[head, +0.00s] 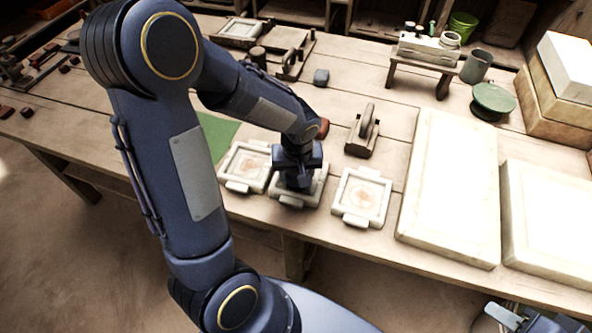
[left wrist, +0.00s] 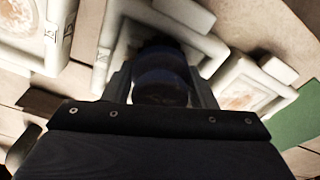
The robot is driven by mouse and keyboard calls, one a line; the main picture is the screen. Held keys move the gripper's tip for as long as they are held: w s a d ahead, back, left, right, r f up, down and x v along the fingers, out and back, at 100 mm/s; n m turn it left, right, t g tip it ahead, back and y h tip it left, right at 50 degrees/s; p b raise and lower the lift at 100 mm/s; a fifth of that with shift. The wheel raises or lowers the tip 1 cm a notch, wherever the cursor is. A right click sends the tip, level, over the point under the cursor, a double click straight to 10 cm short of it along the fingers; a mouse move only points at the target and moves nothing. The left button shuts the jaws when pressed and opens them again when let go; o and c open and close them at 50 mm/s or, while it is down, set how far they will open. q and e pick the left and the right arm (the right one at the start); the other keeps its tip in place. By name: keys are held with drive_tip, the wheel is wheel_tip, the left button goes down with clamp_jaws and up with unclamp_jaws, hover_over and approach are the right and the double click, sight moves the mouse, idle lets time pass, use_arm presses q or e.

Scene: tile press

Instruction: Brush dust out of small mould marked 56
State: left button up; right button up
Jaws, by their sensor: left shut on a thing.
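Three small pale moulds stand in a row on the bench: a left one (head: 235,182), a middle one (head: 315,192) and a right one (head: 375,217). The left and right ones show brownish dust in their hollows. My left gripper (head: 296,180) is over the middle mould, low, and hides most of its hollow. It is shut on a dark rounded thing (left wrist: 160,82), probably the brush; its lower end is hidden. Small marks on the mould rims in the left wrist view are too blurred to read. My right gripper (head: 522,318) is partly in view at the bottom right.
Large pale slabs (head: 445,185) lie right of the moulds. A wooden handled block (head: 363,132) stands behind them, and a green mat (head: 217,132) lies to the left.

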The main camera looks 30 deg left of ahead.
use_arm(q)
drive_tip(key=shift+w+d+b, duration=0.25)
drive_tip(key=shift+d, duration=0.55)
drive_tip(key=shift+w+d+b, duration=0.2)
drive_tip(key=shift+d+b, duration=0.05)
drive_tip(key=shift+d, duration=0.5)
drive_tip(key=shift+w+a, duration=0.2)
drive_tip(key=shift+w, duration=0.6)
drive_tip(key=shift+w+a+f, duration=0.15)
drive_tip(key=shift+w+a, duration=0.15)
drive_tip(key=shift+w, duration=0.4)
drive_tip(key=shift+s+a, duration=0.25)
drive_tip(key=shift+a, duration=0.6)
drive_tip(key=shift+s+a, duration=0.2)
drive_tip(key=shift+a, duration=0.6)
drive_tip(key=shift+s+d+b, duration=0.2)
drive_tip(key=shift+s+b, duration=0.1)
drive_tip(key=shift+s, duration=0.3)
drive_tip(key=shift+s+d, duration=0.35)
drive_tip(key=shift+s, duration=0.55)
drive_tip(key=shift+w+d+b, duration=0.15)
drive_tip(key=shift+d+b, duration=0.25)
drive_tip(key=shift+d, duration=0.3)
drive_tip(key=shift+w+d, duration=0.35)
drive_tip(key=shift+d, duration=0.5)
drive_tip(key=shift+w+a, duration=0.2)
drive_tip(key=shift+a, duration=0.2)
drive_tip(key=shift+w+a, duration=0.3)
drive_tip(key=shift+a, duration=0.5)
